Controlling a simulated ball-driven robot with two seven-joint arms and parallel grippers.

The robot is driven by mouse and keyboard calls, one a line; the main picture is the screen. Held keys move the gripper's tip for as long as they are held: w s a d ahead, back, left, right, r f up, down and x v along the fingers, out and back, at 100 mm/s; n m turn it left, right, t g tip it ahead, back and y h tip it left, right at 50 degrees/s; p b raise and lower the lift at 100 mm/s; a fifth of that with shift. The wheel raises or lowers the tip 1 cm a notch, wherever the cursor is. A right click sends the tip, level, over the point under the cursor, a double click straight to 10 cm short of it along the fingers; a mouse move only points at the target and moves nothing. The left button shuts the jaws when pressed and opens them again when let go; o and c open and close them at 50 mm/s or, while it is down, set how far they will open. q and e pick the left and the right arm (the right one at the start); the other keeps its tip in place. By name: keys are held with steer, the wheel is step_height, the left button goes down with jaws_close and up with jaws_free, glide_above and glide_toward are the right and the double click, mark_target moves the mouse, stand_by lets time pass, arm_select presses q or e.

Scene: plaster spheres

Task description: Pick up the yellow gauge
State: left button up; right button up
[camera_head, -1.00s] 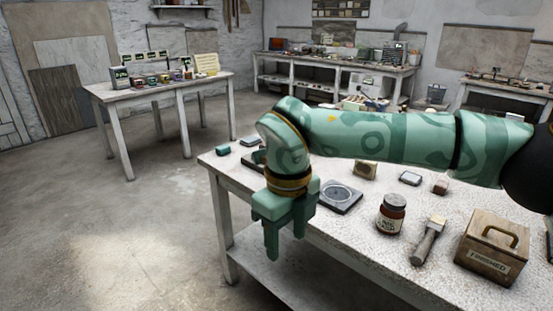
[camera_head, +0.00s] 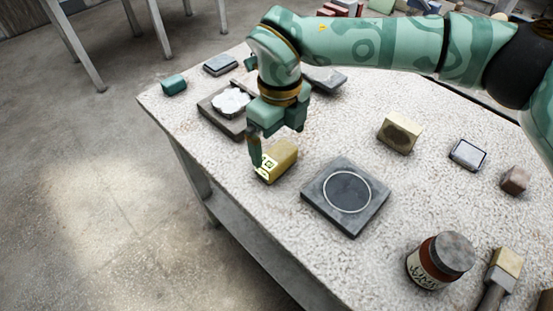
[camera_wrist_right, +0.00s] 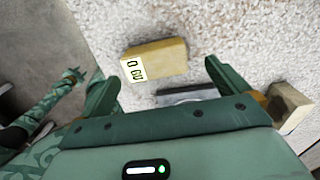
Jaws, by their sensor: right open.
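The yellow gauge (camera_head: 279,160) is a small yellow block with a pale, dark-lettered label on one end. It lies on the speckled table near its left edge. In the right wrist view the gauge (camera_wrist_right: 158,59) lies ahead of the fingers, with its label to the left. My right gripper (camera_head: 277,148) is above and beside the gauge in the head view, partly in front of it. In the right wrist view my right gripper (camera_wrist_right: 158,84) is open, its fingers apart with nothing between them. My left gripper is not seen in the head view.
A dark square plate with a ring (camera_head: 346,195) lies right of the gauge. A tray with a white lump (camera_head: 229,103) lies behind it. A tan block (camera_head: 400,133), a framed tile (camera_head: 467,154) and a jar (camera_head: 440,261) stand further right. Bare table surrounds the gauge.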

mark_target(277, 154)
steer(key=shift+s+a+f, duration=0.1)
steer(key=shift+f, duration=0.15)
step_height(277, 154, down, 5)
steer(key=shift+a+r+b, duration=0.1)
steer(key=shift+b, duration=0.95)
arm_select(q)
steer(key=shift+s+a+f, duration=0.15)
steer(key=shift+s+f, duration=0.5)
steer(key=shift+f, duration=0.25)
arm_select(e)
steer(key=shift+s+r, duration=0.1)
steer(key=c, duration=1)
steer(key=shift+r, duration=0.1)
